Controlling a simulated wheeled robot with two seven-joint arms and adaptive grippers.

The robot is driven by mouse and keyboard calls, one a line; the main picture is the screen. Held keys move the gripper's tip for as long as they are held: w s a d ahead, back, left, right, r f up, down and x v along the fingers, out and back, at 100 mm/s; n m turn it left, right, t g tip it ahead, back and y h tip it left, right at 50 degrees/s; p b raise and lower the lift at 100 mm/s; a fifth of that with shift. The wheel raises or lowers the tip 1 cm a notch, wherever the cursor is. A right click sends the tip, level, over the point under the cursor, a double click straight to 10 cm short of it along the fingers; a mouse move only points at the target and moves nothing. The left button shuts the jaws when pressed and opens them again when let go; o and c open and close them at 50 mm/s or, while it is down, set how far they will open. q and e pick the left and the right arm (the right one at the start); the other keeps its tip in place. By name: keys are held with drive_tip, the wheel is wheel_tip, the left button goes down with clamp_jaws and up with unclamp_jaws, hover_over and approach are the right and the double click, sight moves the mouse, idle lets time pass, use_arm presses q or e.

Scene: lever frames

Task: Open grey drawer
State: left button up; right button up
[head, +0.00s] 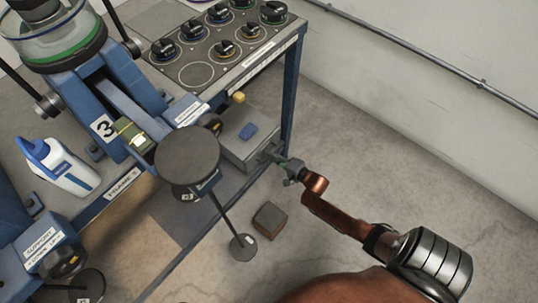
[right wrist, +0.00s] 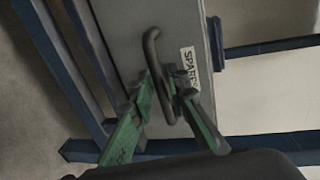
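The wrist view shows the drawer's grey front (right wrist: 125,35) with a "SPARES" label (right wrist: 189,66) and a dark curved handle (right wrist: 152,45). My right gripper (head: 281,164) is at this front. In the wrist view my right gripper (right wrist: 164,82) has its green fingers closed in on both sides of the handle, and they appear to touch it. My left gripper is out of view.
The blue-framed bench (head: 290,85) carries a panel of knobs (head: 222,42), a blue-and-white bottle (head: 62,168) and a clamp fixture (head: 105,125). A round dark disc (head: 187,152) stands left of the drawer. A brown block (head: 269,220) lies on the floor, with open floor to the right.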

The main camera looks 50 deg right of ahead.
drive_tip(key=shift+c, duration=0.7)
clamp_jaws()
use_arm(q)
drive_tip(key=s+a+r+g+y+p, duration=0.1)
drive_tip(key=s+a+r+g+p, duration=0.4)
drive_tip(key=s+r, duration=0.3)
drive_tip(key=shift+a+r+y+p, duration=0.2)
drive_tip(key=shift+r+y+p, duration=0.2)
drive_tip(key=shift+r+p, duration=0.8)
use_arm(e)
drive_tip(key=f+v, duration=0.2)
drive_tip(key=v, duration=0.7)
drive_tip(key=f+v, duration=0.2)
drive_tip(key=v, duration=0.8)
drive_tip(key=shift+s+d+b, duration=0.15)
drive_tip(key=shift+s+b, duration=0.2)
drive_tip(key=shift+s, duration=0.15)
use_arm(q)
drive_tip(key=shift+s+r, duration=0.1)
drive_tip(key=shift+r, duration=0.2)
